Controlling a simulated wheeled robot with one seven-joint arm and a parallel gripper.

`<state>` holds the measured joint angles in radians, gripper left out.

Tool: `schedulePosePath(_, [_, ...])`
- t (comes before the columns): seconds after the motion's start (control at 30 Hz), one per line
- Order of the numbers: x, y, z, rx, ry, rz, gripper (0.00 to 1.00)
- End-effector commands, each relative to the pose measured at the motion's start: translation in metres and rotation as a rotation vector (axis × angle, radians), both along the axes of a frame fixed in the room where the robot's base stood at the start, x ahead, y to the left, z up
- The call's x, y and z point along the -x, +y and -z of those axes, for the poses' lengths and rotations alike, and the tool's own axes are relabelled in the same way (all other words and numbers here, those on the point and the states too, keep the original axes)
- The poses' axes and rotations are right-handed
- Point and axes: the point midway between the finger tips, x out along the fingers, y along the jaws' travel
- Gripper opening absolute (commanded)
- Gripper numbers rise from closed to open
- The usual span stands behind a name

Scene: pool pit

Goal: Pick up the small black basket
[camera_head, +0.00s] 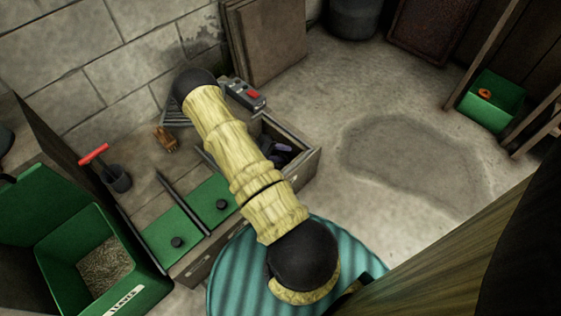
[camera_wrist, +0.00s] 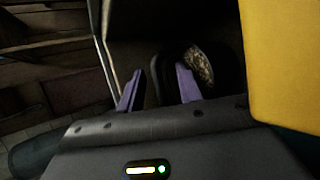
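In the wrist view, a small black basket (camera_wrist: 166,72) with a rounded rim holds something mottled and yellowish. My gripper (camera_wrist: 158,90) has two purple fingers standing apart. The right finger overlaps the basket's opening and the left finger is outside its near wall, with a gap between them; I cannot tell whether either touches. In the head view, my arm hides most of this spot. Only a dark and purple patch shows inside the open wooden box, and I cannot separate basket from fingers there.
The wooden box (camera_head: 303,167) has raised walls and green panels (camera_head: 173,236). A black cup (camera_head: 117,180) stands left, near a red-handled tool (camera_head: 93,154). A green bin (camera_head: 127,292) is at lower left. A grey device (camera_head: 243,93) sits behind.

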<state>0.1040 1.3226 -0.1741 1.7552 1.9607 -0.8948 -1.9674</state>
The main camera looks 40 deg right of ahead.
Motion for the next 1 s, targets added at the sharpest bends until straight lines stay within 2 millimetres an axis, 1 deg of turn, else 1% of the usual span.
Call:
schedulePosePath(0.07, [0.0, 0.0, 0.0, 0.0, 0.0, 0.0, 0.35])
schedulePosePath(0.1, [0.0, 0.0, 0.0, 0.0, 0.0, 0.0, 0.31])
schedulePosePath(0.27, [0.0, 0.0, 0.0, 0.0, 0.0, 0.0, 0.0])
schedulePosePath(0.6, [0.0, 0.0, 0.0, -0.001, 0.0, 0.0, 0.0])
schedulePosePath(0.73, [0.0, 0.0, -0.005, -0.001, 0.0, 0.0, 0.0])
schedulePosePath(0.87, [-0.001, 0.0, -0.02, -0.001, -0.002, 0.0, 0.0])
schedulePosePath(1.0, [0.0, 0.0, -0.047, 0.0, -0.001, 0.002, 0.0])
